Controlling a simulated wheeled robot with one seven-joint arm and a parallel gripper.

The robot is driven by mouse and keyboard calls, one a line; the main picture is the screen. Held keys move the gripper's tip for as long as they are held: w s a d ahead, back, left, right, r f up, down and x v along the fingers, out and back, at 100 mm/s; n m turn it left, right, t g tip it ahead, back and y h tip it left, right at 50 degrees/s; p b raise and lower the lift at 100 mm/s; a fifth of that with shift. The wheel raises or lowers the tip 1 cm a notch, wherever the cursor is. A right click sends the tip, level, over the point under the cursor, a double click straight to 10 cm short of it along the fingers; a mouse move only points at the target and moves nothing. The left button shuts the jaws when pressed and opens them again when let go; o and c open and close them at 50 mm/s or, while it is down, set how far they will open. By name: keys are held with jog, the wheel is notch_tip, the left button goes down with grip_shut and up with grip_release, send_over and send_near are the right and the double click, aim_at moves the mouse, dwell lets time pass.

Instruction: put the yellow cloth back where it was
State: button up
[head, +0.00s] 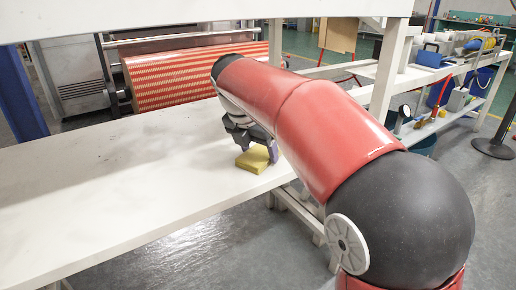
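The yellow cloth (252,161) is a small folded block at the right edge of the white table, near the middle of the head view. It appears to lie on the tabletop. My gripper (258,148) points down right at the cloth, with a purplish finger at the cloth's right side. The other finger is hard to make out against the dark gripper body. I cannot tell whether the fingers are closed on the cloth or only beside it.
The long white table (110,185) is otherwise bare to the left of my gripper. A red-and-yellow patterned roll (195,75) sits in a machine behind it. A shelf (440,70) at the right holds tools, bottles and a blue box. A white beam crosses above.

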jog(key=o, duration=0.3)
jog(key=shift+r, duration=0.1)
